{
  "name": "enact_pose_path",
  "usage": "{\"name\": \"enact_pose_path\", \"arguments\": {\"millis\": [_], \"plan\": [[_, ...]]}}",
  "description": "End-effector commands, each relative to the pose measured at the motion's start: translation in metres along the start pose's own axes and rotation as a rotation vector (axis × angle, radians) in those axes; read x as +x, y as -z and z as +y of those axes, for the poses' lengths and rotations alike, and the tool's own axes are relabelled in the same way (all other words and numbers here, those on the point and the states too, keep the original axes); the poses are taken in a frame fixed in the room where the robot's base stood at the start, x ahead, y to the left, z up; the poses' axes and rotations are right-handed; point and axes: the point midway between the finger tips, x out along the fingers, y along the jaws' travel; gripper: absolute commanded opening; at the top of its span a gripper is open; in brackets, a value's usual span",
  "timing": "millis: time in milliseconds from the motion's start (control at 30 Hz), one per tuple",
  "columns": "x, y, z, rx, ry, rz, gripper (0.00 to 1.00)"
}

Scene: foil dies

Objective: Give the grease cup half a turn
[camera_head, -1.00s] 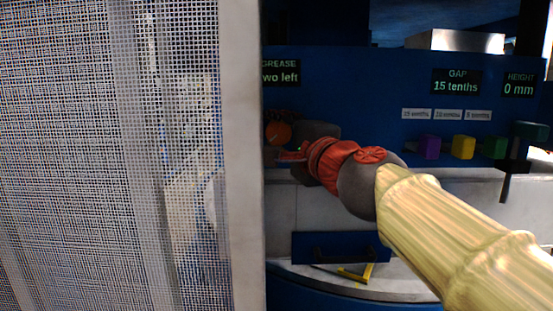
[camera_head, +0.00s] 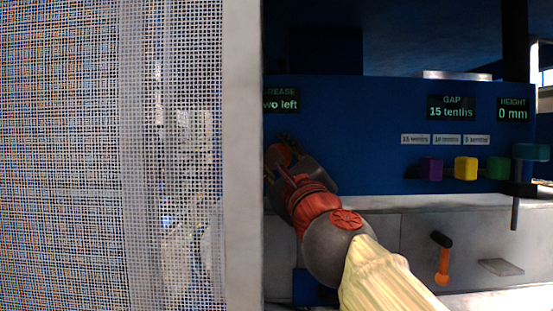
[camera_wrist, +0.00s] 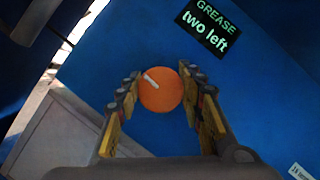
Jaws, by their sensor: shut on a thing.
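The grease cup (camera_wrist: 161,92) is a round orange cap with a white mark on its upper left, set on a blue panel. My gripper (camera_wrist: 160,84) has a yellow-padded finger on each side of the cup and is shut on it. In the head view my gripper (camera_head: 287,168) reaches the panel beside the mesh screen, and only a dark orange bit of the cup (camera_head: 276,155) shows behind it. The grease display (camera_wrist: 211,24) reads "two left".
A mesh screen with a pale post (camera_head: 243,150) stands close on the left. Purple (camera_head: 432,168), yellow (camera_head: 466,168) and green (camera_head: 497,168) blocks sit on the panel to the right. An orange-and-black handle (camera_head: 443,262) is below them.

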Motion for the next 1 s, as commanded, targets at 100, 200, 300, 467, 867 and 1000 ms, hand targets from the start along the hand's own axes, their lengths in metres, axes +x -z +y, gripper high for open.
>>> {"name": "enact_pose_path", "arguments": {"millis": [100,200,300,467,867,1000], "plan": [[-0.0001,-0.0007,0.0006,0.076,0.034,0.0,0.12],[-0.0003,-0.0008,-0.0002,0.141,0.063,0.002,0.12],[0.0001,0.0002,0.0003,0.196,0.087,0.005,0.12],[0.0001,0.0002,0.0,0.26,0.116,0.007,0.12],[0.0002,0.0013,-0.0006,0.316,0.141,0.01,0.12],[0.0003,0.0014,-0.0005,0.316,0.141,0.011,0.12]]}}
